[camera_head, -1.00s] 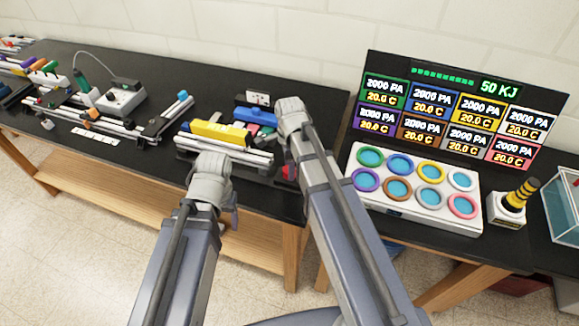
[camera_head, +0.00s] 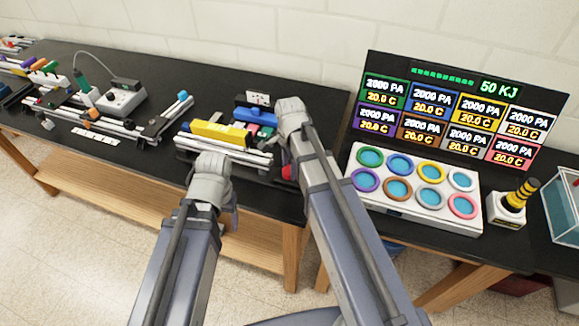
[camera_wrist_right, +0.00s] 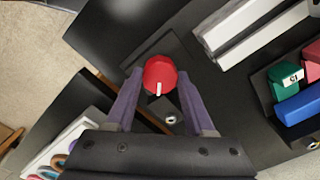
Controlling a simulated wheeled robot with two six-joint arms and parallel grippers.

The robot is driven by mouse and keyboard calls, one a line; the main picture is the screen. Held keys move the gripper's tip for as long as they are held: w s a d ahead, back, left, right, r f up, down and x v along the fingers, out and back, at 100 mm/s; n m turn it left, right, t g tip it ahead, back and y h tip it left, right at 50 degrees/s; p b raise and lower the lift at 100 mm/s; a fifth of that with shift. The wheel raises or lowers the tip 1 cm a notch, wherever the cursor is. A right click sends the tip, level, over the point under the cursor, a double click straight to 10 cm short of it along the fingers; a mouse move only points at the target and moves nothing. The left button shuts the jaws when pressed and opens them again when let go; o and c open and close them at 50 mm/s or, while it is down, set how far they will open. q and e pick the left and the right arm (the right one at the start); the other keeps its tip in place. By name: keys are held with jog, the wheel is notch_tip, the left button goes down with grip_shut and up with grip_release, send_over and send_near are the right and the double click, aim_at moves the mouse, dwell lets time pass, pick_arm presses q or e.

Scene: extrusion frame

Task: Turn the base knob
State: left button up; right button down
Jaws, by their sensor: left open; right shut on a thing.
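The red base knob (camera_wrist_right: 160,73) has a white pointer mark, which faces the gripper's palm in the right wrist view. It sits on a dark base. My right gripper (camera_wrist_right: 158,92) has its two purple fingers shut on the knob, one on each side. In the head view the knob (camera_head: 287,172) shows only as a sliver of red beside my right arm, which hides most of it. My left gripper (camera_head: 232,218) is in front of the table edge, left of the knob, mostly hidden behind its own wrist. It is open, and no held object shows.
A rail frame with a yellow block (camera_head: 220,132) stands just left of the knob. Blue and green blocks (camera_wrist_right: 290,81) lie near it. A white panel with coloured rings (camera_head: 412,208) is to the right.

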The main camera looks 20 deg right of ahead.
jog(key=n, duration=1.3)
jog(key=shift+n, duration=0.4)
jog(key=n, duration=1.2)
jog(key=shift+n, duration=0.4)
jog(key=shift+c, duration=1.3)
grip_release()
jog(key=shift+r, duration=0.15)
